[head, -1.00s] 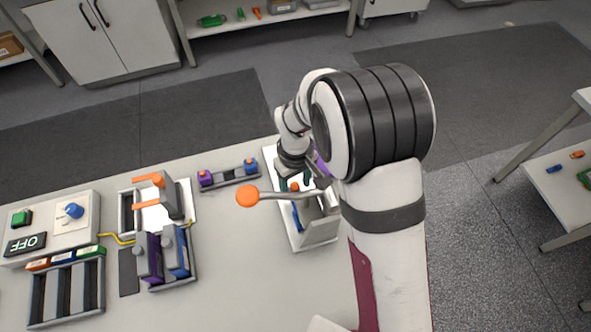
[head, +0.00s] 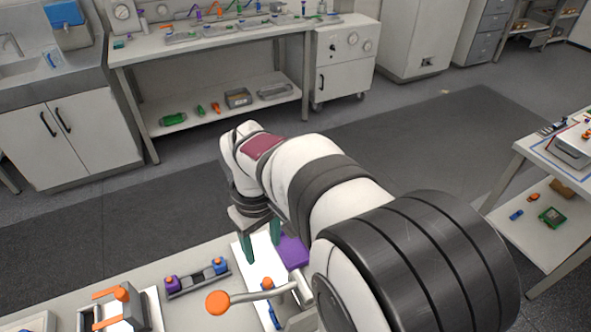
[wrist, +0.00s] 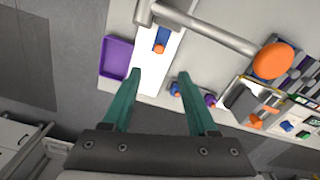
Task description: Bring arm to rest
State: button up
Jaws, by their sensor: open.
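My gripper (head: 259,243) points down over the far end of a white plate (head: 258,268) on the bench. Its two green fingers are apart with nothing between them, as the wrist view (wrist: 157,80) also shows. Beside the plate is a purple tray (head: 292,251). A lever with an orange knob (head: 218,302) reaches left from the plate's fixture; the knob is large in the wrist view (wrist: 272,61). A blue piece with an orange tip (wrist: 161,40) lies on the plate. My arm hides the right part of the bench.
A small rack with purple and blue pieces (head: 197,278) sits left of the plate. An orange-handled clamp device (head: 122,305) stands further left. A shelved bench (head: 220,45) is at the back, and a side table (head: 565,160) stands at the right. The air above the bench's left side is clear.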

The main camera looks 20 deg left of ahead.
jog(key=s+d+r+m, duration=0.2)
jog(key=d+r+m, duration=0.25)
jog(key=d, duration=0.65)
jog(key=s+d+f+m+y, duration=0.1)
jog(key=s+d+m, duration=1.2)
jog(key=s, duration=0.1)
jog(key=shift+y, duration=0.4)
